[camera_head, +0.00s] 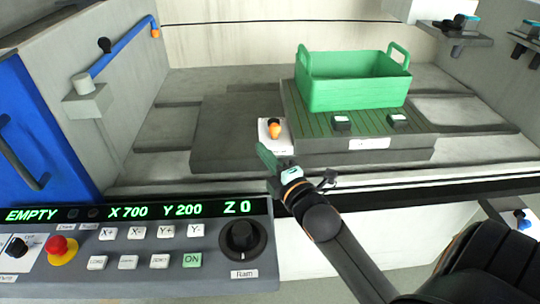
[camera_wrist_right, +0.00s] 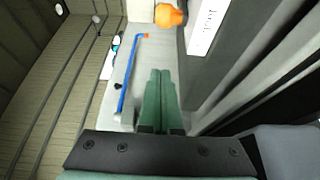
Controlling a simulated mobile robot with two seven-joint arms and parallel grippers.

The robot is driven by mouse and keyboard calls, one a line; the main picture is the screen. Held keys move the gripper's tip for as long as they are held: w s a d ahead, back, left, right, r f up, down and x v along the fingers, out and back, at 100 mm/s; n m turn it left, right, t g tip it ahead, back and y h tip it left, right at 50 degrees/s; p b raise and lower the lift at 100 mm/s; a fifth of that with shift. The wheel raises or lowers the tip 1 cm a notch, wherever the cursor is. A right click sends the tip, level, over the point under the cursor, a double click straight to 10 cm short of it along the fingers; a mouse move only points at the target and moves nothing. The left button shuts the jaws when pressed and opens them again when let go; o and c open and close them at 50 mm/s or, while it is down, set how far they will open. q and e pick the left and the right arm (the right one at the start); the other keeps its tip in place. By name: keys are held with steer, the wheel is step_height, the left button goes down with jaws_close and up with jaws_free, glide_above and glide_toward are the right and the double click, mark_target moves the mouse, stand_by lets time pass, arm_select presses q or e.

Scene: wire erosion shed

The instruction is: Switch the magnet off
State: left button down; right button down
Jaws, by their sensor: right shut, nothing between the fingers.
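The magnet is a dark flat block with a green striped top (camera_head: 365,124) and a white label on its front. At its left end a small switch with an orange knob (camera_head: 275,130) stands against a white plate; the orange knob also shows at the top of the right wrist view (camera_wrist_right: 170,16). My right gripper (camera_head: 264,154), with green fingers, is shut and empty. It is just in front of the knob and appears apart from it. In the right wrist view its fingers (camera_wrist_right: 160,85) lie together, below the knob. My left gripper is not in view.
A green two-handled crate (camera_head: 350,88) and two small blocks (camera_head: 341,123) stand on the magnet. A control panel (camera_head: 130,244) with a lit display fills the lower left. A blue pipe (camera_head: 122,47) runs along the left wall. Bare grey table (camera_head: 225,110) lies left of the magnet.

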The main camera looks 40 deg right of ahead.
mark_target(271, 147)
steer(key=w, duration=0.6)
steer(key=shift+w+d, duration=0.1)
steer(key=shift+d, duration=0.25)
steer(key=d, duration=0.1)
steer(key=s+d, duration=0.1)
steer(key=shift+d, duration=0.4)
steer(key=shift+s+d, duration=0.2)
steer(key=shift+d, duration=0.2)
steer(key=shift+s+d, duration=0.2)
steer(key=shift+p, duration=0.3)
